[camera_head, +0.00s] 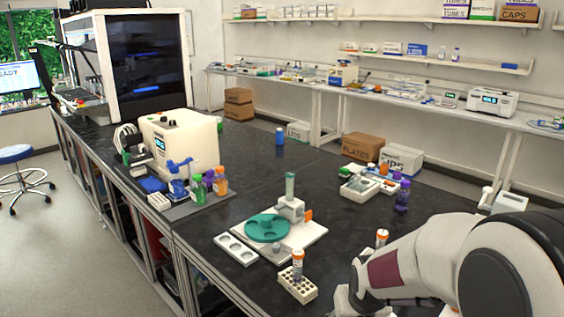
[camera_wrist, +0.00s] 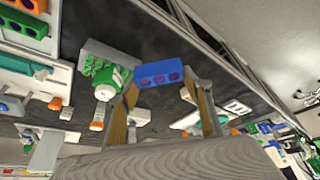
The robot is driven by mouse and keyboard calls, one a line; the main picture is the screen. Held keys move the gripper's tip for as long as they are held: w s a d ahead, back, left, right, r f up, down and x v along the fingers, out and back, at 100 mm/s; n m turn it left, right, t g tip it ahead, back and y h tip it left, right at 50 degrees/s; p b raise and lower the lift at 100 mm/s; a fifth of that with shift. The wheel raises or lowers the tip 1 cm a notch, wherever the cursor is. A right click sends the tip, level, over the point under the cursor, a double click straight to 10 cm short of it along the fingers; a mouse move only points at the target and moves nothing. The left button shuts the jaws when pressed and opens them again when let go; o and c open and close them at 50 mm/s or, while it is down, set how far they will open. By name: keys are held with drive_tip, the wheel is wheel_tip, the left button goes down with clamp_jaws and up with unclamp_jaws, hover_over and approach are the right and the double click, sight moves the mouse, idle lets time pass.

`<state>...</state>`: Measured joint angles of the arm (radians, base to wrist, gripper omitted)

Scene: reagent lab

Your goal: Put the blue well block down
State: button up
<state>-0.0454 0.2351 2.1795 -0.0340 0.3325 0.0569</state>
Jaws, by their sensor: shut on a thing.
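The blue well block (camera_wrist: 160,73) shows in the wrist view, with a row of dark round wells on its facing side. My gripper (camera_wrist: 167,85) is shut on it, with one finger at each end of the block. In the head view my gripper (camera_head: 348,300) is at the bottom edge, right of a white tube rack, partly cut off. I cannot make out the block there. The wrist picture is tilted, so the gap between block and bench cannot be told.
In the head view, the white tube rack (camera_head: 298,287) with an orange-capped vial stands beside my gripper. Behind it are a teal round plate (camera_head: 267,228) and a white three-well tray (camera_head: 236,249). Purple bottles (camera_head: 402,196) stand at the right. The dark bench (camera_head: 330,185) has clear room mid-back.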

drive_tip(key=s+f, duration=0.2)
drive_tip(key=s+d+f, duration=0.1)
drive_tip(key=s+f, duration=0.3)
drive_tip(key=f, duration=0.1)
drive_tip(key=shift+d, duration=0.45)
drive_tip(key=shift+w, duration=0.1)
idle(0.9)
drive_tip(key=shift+w+r, duration=0.4)
drive_tip(key=shift+r, duration=0.1)
drive_tip(key=w+r, duration=0.1)
drive_tip(key=r, duration=0.1)
drive_tip(key=w+r+m, duration=0.1)
drive_tip(key=w+r, duration=0.1)
drive_tip(key=r, duration=0.1)
drive_tip(key=w+r+m, duration=0.1)
drive_tip(key=r, duration=0.2)
drive_tip(key=shift+w+a+h, duration=0.2)
drive_tip(key=shift+w+h, duration=0.1)
drive_tip(key=w+d+r+m, duration=0.1)
drive_tip(key=w+d+r, duration=0.2)
drive_tip(key=w+d, duration=0.3)
drive_tip(key=w+d+r+m+h, duration=0.1)
drive_tip(key=w+d+r, duration=0.2)
drive_tip(key=w+d, duration=0.4)
drive_tip(key=shift+w+d+r+m+g, duration=0.3)
drive_tip(key=shift+w+r+m, duration=0.1)
drive_tip(key=shift+w, duration=3.35)
